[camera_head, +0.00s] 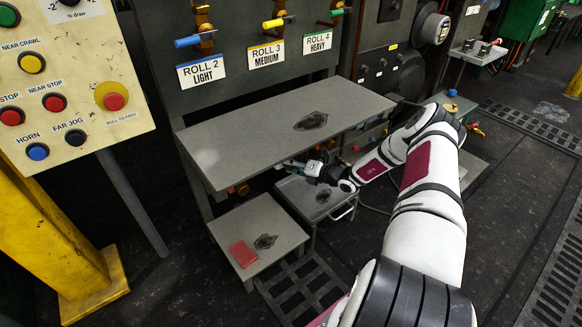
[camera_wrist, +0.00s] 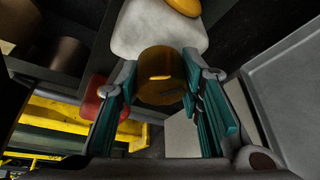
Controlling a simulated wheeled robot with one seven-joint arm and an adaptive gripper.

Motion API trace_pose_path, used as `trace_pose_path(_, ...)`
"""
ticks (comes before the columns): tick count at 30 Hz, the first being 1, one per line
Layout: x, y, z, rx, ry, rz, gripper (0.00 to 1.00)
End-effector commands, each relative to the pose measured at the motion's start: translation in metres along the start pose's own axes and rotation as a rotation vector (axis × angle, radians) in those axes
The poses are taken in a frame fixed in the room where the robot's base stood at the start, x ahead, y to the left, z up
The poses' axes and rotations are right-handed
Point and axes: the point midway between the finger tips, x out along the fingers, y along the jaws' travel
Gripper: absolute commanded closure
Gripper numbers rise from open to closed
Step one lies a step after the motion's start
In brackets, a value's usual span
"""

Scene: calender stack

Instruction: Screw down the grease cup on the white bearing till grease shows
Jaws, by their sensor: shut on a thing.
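In the wrist view the grease cup (camera_wrist: 162,78) is a round brown-brass cup. It sits against the white bearing (camera_wrist: 160,28), a pale rounded block at the top of that view. My gripper (camera_wrist: 165,92) has its teal-padded fingers on either side of the cup and is shut on it. In the head view my gripper (camera_head: 290,164) reaches in beneath the front edge of a grey shelf. The cup and the bearing are hidden there by the shelf. I cannot make out any grease at the bearing.
The grey shelf (camera_head: 250,150) lies over my gripper. A grey box with a handle (camera_head: 318,200) stands just below it. In the wrist view a red part (camera_wrist: 108,88) is close beside the left finger.

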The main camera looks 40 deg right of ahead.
Motion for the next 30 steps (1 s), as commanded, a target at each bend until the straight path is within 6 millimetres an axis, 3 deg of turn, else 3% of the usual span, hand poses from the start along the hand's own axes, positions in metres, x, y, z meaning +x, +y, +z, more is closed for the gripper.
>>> trace_pose_path(14,-0.001,-0.002,0.001,0.014,-0.003,0.001,0.94)
trace_pose_path(15,-0.001,-0.001,0.001,0.014,-0.002,0.001,0.57)
trace_pose_path(17,-0.001,-0.001,0.001,0.013,-0.002,0.001,0.46)
trace_pose_path(26,-0.001,-0.001,0.001,0.013,-0.001,0.003,0.46)
trace_pose_path(30,-0.011,-0.001,0.001,0.013,-0.002,0.002,0.46)
